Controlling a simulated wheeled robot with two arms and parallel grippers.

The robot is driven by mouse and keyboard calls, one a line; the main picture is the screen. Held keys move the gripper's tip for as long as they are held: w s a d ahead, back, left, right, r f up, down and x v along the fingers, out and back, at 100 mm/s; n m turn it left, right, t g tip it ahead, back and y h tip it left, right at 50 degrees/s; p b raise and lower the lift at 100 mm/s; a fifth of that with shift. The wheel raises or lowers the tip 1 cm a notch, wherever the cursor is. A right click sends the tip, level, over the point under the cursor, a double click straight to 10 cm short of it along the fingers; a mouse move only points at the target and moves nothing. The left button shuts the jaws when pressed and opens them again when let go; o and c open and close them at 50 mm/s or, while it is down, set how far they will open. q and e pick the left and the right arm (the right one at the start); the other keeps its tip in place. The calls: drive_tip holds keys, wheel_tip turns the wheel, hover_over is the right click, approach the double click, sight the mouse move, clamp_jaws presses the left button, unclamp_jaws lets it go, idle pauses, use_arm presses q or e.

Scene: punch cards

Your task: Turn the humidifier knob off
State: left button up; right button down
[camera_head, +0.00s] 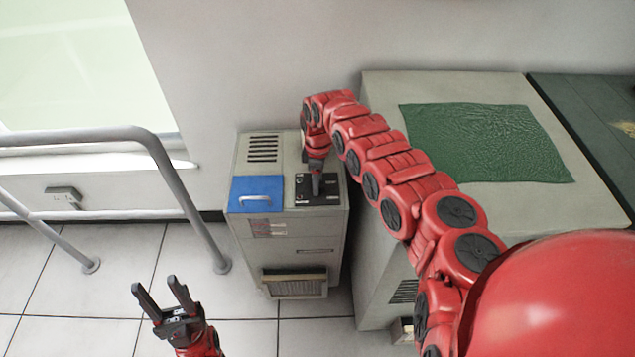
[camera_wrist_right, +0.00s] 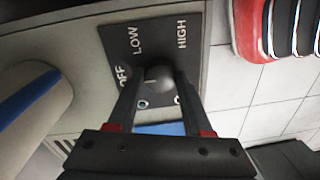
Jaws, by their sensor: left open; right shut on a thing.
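The humidifier (camera_head: 290,237) is a grey cabinet against the wall, with a blue lid, a vent and a dark control panel (camera_head: 330,196) on top. In the right wrist view the panel (camera_wrist_right: 193,38) reads OFF, LOW and HIGH around a round dark knob (camera_wrist_right: 153,78). My right gripper (camera_wrist_right: 154,88) reaches down from above and is shut on the knob, one finger on each side. My left gripper (camera_head: 163,293) is open and empty over the floor at lower left.
A grey metal railing (camera_head: 190,205) stands left of the humidifier. A larger grey cabinet (camera_head: 385,92) with a green textured sheet (camera_head: 490,140) stands to the right, under my right arm. Tiled floor (camera_head: 105,262) is clear at lower left.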

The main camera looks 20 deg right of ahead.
idle(0.3)
drive_tip(key=shift+c, duration=1.6)
unclamp_jaws()
wheel_tip(320, 180, up, 17)
drive_tip(key=w, duration=0.1)
drive_tip(key=shift+d+r+b, duration=0.15)
drive_tip(key=shift+d+b, duration=0.1)
drive_tip(key=shift+b, duration=0.15)
